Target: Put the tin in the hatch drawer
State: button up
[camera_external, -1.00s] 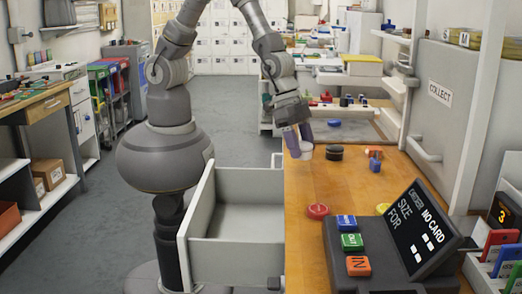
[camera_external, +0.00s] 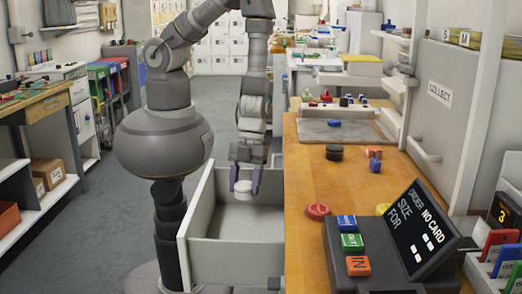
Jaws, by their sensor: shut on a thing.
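My gripper (camera_external: 244,184) points down over the open hatch drawer (camera_external: 222,262) and is shut on the white tin (camera_external: 242,187). The tin is small and round and sits between the two purple fingertips. It appears at or just above the drawer's opening, in front of the far inner wall. I cannot tell its exact height over the drawer floor. The drawer is pale grey, pulled out to the left of the wooden counter, and its visible floor is bare.
The wooden counter (camera_external: 310,185) stands right of the drawer. On it are a dark round tin (camera_external: 334,152), a red disc (camera_external: 317,211), small blue and red pieces (camera_external: 374,160), and a console with a sign (camera_external: 413,232). Grey floor lies left.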

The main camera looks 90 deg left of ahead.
aim_at(240, 233)
jog(key=shift+s+d+f+m, duration=0.2)
jog(key=shift+s+f+m, duration=0.15)
jog(key=shift+f+m, duration=0.15)
jog(key=shift+s+d+f+g+b, duration=0.1)
jog(key=shift+f+g+b, duration=0.1)
jog(key=shift+g+b, duration=0.15)
notch_tip(240, 233, down, 10)
jog(key=b, duration=0.8)
jog(key=shift+r+b, duration=0.1)
jog(key=shift+b, duration=0.3)
jog(key=shift+r, duration=0.15)
jog(key=o, duration=1)
jog(key=shift+o, duration=0.2)
